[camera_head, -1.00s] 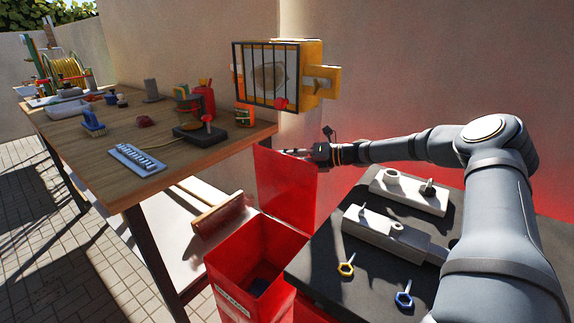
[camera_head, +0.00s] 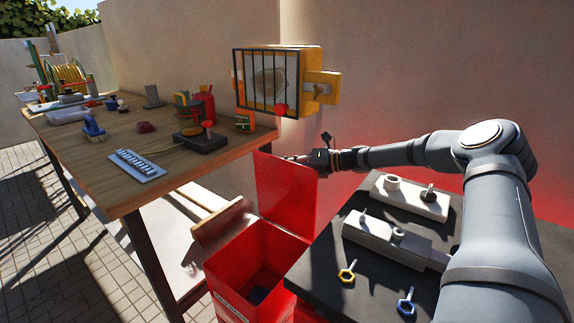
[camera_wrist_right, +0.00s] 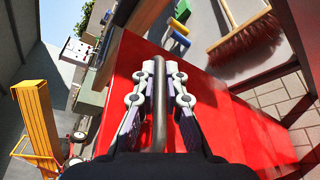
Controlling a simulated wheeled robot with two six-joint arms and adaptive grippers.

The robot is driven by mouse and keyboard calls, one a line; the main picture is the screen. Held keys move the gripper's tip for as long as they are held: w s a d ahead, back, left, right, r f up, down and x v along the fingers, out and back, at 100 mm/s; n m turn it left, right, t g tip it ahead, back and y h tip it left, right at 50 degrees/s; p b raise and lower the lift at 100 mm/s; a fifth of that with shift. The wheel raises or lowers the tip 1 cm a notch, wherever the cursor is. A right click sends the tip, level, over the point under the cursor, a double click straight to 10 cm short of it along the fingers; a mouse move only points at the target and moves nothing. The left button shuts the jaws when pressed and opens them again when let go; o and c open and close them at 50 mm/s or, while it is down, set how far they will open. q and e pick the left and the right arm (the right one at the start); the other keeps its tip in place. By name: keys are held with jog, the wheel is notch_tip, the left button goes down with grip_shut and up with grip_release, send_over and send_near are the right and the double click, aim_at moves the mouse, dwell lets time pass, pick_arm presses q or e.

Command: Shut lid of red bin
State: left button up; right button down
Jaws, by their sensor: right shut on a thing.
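The red bin (camera_head: 222,275) stands between the wooden table and the dark worktop, with its top open. Its red lid (camera_head: 287,195) stands raised, near upright, at the bin's back edge. My right gripper (camera_head: 293,158) is at the lid's upper edge. In the right wrist view its two fingers (camera_wrist_right: 160,72) are shut on a grey bar (camera_wrist_right: 160,115), which looks like the lid's handle, with the red lid surface (camera_wrist_right: 225,110) behind. A dark thing lies inside the bin, too shaded to make out. My left gripper is out of view.
The wooden table (camera_head: 150,190) at the left holds several tools. A broom (camera_head: 220,218) lies beside the bin and also shows in the wrist view (camera_wrist_right: 245,42). The dark worktop (camera_head: 325,270) with grey blocks and two wrenches is close on the right. A caged yellow box (camera_head: 312,58) hangs above.

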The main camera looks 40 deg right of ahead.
jog(key=shift+a, duration=0.1)
jog(key=shift+s+a+r, duration=0.1)
jog(key=shift+a, duration=0.15)
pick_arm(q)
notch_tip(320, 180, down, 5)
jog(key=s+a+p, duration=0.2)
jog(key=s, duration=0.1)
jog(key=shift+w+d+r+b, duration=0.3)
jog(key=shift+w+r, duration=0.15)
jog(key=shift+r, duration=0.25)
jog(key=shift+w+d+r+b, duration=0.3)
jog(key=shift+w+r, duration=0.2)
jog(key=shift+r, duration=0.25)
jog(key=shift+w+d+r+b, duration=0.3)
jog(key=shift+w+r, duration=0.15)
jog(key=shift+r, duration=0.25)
pick_arm(e)
jog(key=s+a+f+n+h, duration=0.1)
jog(key=s+a, duration=0.1)
jog(key=a, duration=0.4)
jog(key=s+a+f+n+h, duration=0.1)
jog(key=a+n, duration=0.1)
jog(key=a, duration=0.4)
jog(key=shift+s+a+f, duration=0.35)
jog(key=shift+a, duration=0.05)
jog(key=c, duration=1.4)
grip_release()
